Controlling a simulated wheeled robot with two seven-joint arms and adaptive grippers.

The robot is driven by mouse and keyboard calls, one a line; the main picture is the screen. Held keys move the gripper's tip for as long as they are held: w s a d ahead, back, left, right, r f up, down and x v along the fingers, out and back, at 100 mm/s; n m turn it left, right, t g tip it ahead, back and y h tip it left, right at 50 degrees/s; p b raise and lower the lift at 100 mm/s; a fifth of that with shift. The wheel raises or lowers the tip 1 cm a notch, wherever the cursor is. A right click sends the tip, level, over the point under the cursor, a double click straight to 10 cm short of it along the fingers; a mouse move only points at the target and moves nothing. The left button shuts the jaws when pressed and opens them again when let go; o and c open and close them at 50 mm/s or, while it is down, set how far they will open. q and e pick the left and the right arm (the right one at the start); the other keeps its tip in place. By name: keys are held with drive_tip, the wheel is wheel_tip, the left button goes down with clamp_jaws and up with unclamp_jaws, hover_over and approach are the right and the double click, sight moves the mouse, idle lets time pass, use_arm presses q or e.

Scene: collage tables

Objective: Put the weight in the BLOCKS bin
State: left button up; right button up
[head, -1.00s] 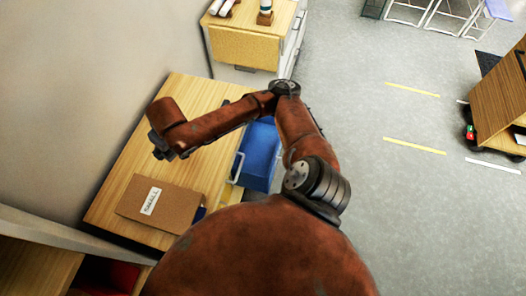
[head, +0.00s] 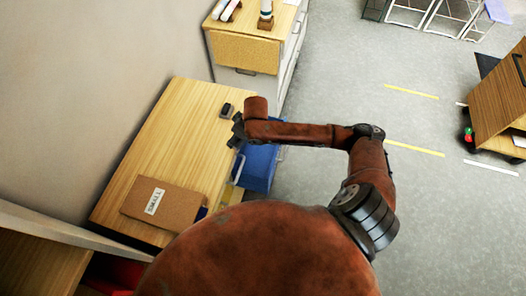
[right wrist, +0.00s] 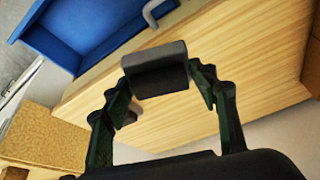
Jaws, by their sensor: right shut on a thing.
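My right gripper (head: 236,134) is over the right edge of the wooden table, beside the blue bin. In the right wrist view my right gripper (right wrist: 158,80) is shut on a dark grey block with a lighter grey top, which I take for the weight (right wrist: 155,72). The blue bin (head: 262,160) stands against the table's right side, partly hidden by my arm. It also shows in the right wrist view (right wrist: 62,42) at upper left, apart from the weight. No BLOCKS lettering is readable on it. My left gripper is not in view.
A small dark object (head: 227,110) lies on the wooden table (head: 172,135), close to my gripper. A brown box (head: 180,207) with a white label lies at the table's near end. A wooden cabinet (head: 243,52) stands beyond. The middle of the table is clear.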

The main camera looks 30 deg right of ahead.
use_arm(q)
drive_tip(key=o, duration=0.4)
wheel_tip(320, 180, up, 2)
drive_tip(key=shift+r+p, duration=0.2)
drive_tip(key=shift+p, duration=0.6)
use_arm(e)
drive_tip(key=d+f+n+b, duration=0.1)
drive_tip(key=d+f, duration=0.1)
drive_tip(key=f, duration=0.6)
drive_tip(key=s+d+f+n+b, duration=0.1)
drive_tip(key=d+f+b, duration=0.1)
drive_tip(key=f, duration=0.6)
drive_tip(key=s+d+f+n+y+b, duration=0.1)
drive_tip(key=d+f, duration=0.3)
drive_tip(key=f, duration=0.5)
drive_tip(key=shift+s+d+n+g+b, duration=0.1)
drive_tip(key=shift+s+n+g+b, duration=0.2)
drive_tip(key=shift+n+b, duration=0.15)
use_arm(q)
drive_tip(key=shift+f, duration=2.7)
use_arm(e)
drive_tip(key=shift+f, duration=2)
drive_tip(key=shift+f+b, duration=0.15)
drive_tip(key=shift+b, duration=0.2)
drive_tip(key=o, duration=1.7)
